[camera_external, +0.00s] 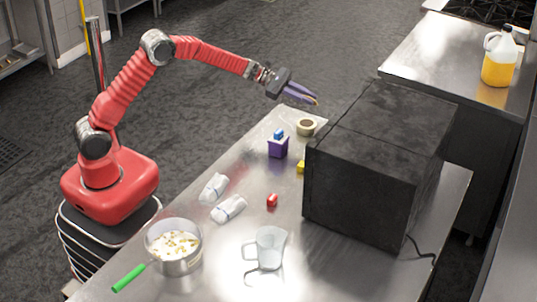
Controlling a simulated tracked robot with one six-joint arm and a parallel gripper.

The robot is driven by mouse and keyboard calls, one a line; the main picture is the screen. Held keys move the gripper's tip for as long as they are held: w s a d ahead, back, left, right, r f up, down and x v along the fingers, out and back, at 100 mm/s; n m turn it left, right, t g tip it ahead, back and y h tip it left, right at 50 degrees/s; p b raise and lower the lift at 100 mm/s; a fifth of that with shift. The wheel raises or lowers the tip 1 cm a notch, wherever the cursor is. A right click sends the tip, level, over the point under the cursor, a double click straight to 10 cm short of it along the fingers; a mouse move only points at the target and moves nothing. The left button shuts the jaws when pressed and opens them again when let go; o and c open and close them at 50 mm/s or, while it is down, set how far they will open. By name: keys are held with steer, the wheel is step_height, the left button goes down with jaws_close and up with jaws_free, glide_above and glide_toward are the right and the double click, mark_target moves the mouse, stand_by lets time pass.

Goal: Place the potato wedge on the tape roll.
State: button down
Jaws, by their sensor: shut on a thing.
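The tape roll (306,133) is a beige ring with a dark middle. It lies flat on the steel table, near the far edge and left of the black box. My gripper (314,100) is above the table's far end, a little above and to the right of the tape roll in the picture. Its purple fingers are shut on the potato wedge (317,102), of which only a tiny yellowish bit shows at the fingertips. The wedge appears apart from the roll. The exact height over the roll is hard to tell.
A large black box (370,165) stands just right of the roll. A purple container (278,148) with a blue item is nearer. A red block (272,200), a partly hidden yellow item (301,167), a glass jug (270,247), a pot (174,262) and white packets (228,208) occupy the table.

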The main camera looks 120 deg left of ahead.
steer(key=shift+a, duration=0.15)
glide_above(306, 124)
steer(key=shift+f, duration=3.1)
steer(key=shift+f, duration=1.85)
steer(key=c, duration=1.7)
jaws_free()
steer(key=shift+d+f, duration=0.1)
steer(key=shift+d, duration=0.1)
